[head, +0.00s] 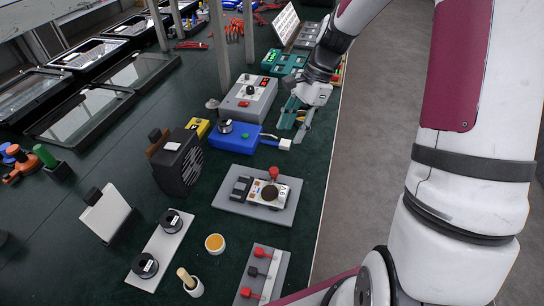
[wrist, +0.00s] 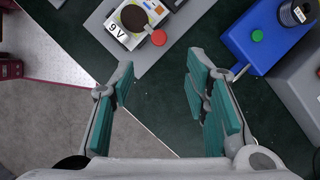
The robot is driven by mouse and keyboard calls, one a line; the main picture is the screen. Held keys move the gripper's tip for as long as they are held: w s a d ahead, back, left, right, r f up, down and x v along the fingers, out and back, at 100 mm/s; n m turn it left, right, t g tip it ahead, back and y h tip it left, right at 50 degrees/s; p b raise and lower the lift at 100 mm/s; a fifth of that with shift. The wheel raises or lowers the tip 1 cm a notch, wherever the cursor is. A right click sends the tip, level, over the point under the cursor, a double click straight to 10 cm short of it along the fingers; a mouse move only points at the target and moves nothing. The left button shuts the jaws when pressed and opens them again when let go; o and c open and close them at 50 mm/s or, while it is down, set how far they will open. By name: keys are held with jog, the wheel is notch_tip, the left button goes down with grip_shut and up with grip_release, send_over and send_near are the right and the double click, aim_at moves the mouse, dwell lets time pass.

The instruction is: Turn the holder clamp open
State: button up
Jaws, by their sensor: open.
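The holder is a grey plate (head: 228,200) on the green bench, bearing a white block (head: 284,190) with a round dark disc on top and a printed label. A red knob (head: 273,173) stands at the block's far side; I take it for the clamp handle. In the wrist view the red knob (wrist: 158,37) lies ahead of the fingertips, beside the white block (wrist: 113,38). My gripper (head: 291,124) is open and empty, with teal finger pads, above the bench's right edge, beyond the holder. The gripper (wrist: 160,68) touches nothing that I can see.
A blue box (head: 233,137) with a green button and a grey box (head: 248,100) stand beyond the holder. A black speaker-like box (head: 179,163) is to its left. A plate with red levers (head: 262,275) lies nearer. Grey floor (head: 376,130) lies right of the bench.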

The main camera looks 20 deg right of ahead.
aim_at(274, 170)
jog(key=x, duration=1.3)
jog(key=shift+f, duration=0.2)
grip_shut()
